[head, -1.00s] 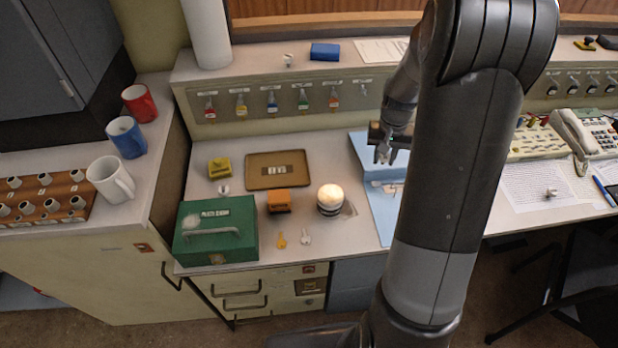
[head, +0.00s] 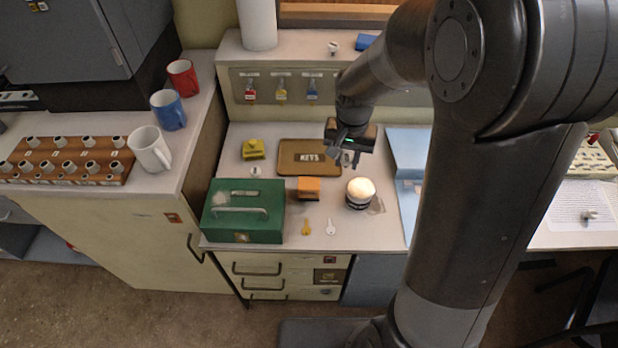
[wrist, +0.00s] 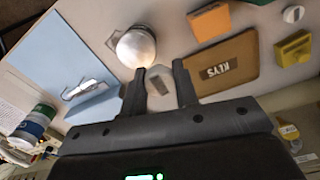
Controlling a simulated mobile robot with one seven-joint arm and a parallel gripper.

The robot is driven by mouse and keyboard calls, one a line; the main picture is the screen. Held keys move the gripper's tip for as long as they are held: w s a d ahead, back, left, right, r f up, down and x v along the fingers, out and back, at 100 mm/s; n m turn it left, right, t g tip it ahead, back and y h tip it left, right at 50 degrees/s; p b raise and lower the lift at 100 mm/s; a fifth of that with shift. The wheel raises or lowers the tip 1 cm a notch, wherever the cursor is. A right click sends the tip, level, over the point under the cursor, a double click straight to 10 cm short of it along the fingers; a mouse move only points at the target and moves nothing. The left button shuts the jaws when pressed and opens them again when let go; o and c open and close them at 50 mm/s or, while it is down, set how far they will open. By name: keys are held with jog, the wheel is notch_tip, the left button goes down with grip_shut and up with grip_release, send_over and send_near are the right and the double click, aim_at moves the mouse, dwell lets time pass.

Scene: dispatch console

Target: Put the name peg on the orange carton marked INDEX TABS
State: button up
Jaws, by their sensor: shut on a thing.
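My gripper (head: 347,158) is above the counter, by the right end of the brown tray and behind the white dome. In the wrist view its fingers (wrist: 160,82) are shut on a small pale, rounded piece (wrist: 160,77), which I take for the name peg; any lettering on it is not readable. The orange carton (head: 308,189) stands in front of the tray, left of the dome, apart from the gripper. It also shows at the top of the wrist view (wrist: 211,21). Its marking is too small to read.
A small white peg-like piece (head: 255,171) stands by the yellow carton.

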send_over(309, 183)
notch_tip(309, 183, down, 6)
jog(key=shift+r, duration=0.25)
jog(key=shift+f, duration=2.05)
jog(key=shift+f, duration=0.15)
jog(key=o, duration=0.9)
jog(key=shift+o, duration=0.2)
